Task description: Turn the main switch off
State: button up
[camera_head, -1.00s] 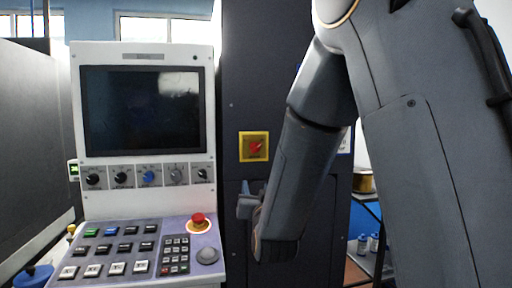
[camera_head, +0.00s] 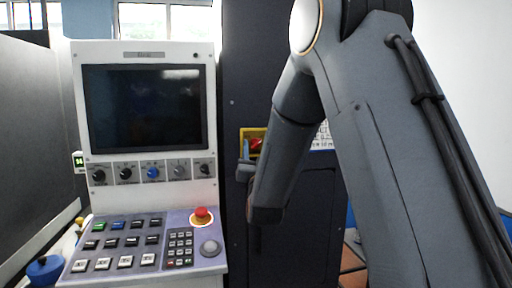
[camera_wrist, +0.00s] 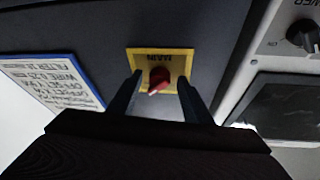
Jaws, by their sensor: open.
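The main switch is a red rotary knob (camera_wrist: 159,80) on a yellow plate (camera_wrist: 178,56) marked MAIN, fixed to a dark cabinet front. The plate looks upside down in the wrist view. In the head view the red knob (camera_head: 256,145) shows partly, with my gripper covering part of the yellow plate (camera_head: 246,132). My gripper (camera_wrist: 158,86) is open, one finger to each side of the knob in the wrist view. I cannot tell whether the fingers touch the knob. The knob's handle points obliquely across the plate.
A control console with a dark screen (camera_head: 145,108), a row of knobs, and a keypad with a red emergency button (camera_head: 201,215) stands left of the cabinet. A blue-edged sign (camera_wrist: 48,82) is on the cabinet beside the switch. A blue-capped container (camera_head: 44,267) sits at lower left.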

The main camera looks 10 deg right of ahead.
jog(key=shift+c, duration=0.3)
jog(key=c, duration=1)
